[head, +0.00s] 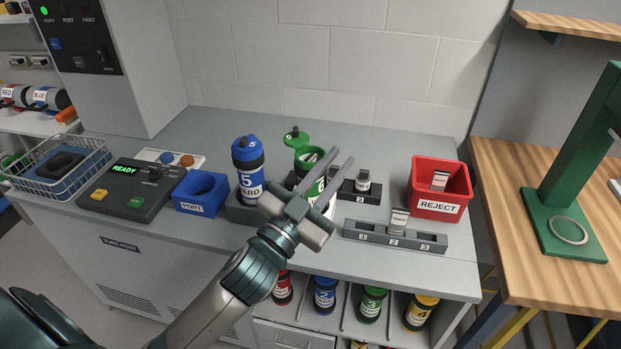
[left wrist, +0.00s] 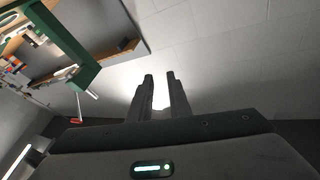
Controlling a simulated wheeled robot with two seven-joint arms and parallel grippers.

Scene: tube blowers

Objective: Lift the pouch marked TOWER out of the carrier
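An open green carrier (head: 307,156) stands upright on the counter, partly hidden behind my left gripper. A small pale-and-dark thing shows in its mouth; I cannot read any mark on it, so I cannot tell if it is the TOWER pouch. The green lid (head: 295,137) lies behind the carrier. My left gripper (head: 343,158) is in front of and above the carrier, its fingers apart with nothing seen between them. In the left wrist view its fingers (left wrist: 160,76) are also apart and empty, pointing at the wall. My right gripper is not in view.
A blue carrier (head: 247,165) marked 5 stands left of my gripper. A grey rack (head: 361,233) holds one pouch (head: 398,221); another pouch (head: 362,180) stands behind. A red REJECT bin (head: 437,209) holds a pouch. A blue port (head: 200,195) is further left.

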